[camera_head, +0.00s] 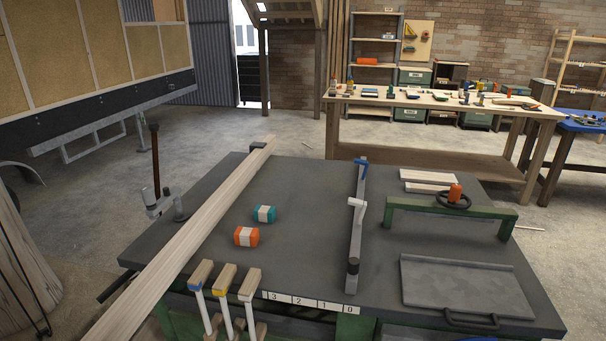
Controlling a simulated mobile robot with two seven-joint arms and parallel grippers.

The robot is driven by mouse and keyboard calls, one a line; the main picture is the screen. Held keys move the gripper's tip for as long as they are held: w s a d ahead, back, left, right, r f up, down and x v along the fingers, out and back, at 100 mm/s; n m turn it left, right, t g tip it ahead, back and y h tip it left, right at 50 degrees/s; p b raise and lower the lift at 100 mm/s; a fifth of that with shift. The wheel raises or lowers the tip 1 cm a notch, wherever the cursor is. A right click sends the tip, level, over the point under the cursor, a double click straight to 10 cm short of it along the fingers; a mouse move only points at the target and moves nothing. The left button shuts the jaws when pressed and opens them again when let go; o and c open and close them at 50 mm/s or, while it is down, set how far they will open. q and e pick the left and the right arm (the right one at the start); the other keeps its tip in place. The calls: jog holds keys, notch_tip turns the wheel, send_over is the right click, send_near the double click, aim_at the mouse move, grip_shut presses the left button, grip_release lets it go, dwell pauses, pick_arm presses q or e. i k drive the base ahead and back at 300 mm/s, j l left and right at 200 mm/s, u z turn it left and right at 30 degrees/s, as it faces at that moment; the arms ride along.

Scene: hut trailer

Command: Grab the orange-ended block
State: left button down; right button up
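The orange-ended block (246,236) lies on the dark grey table top (310,190), left of the table's middle. It has orange ends and a pale middle band. A similar block with teal ends (264,214) and a pale band lies just behind it and a little to the right, apart from it. Neither of my grippers shows in the head view.
A long pale board (190,235) lies left of the blocks and overhangs the front. A raised bar (356,225) stands to their right. Beyond are a green rail (440,206) and a grey tray (465,262).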

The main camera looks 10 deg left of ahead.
aim_at(244, 236)
jog(key=i, duration=0.3)
jog(key=i+l+u, duration=0.15)
jog(key=i+u, duration=0.15)
jog(key=i+l+u, duration=0.2)
jog(key=u, duration=0.15)
jog(key=i, duration=0.05)
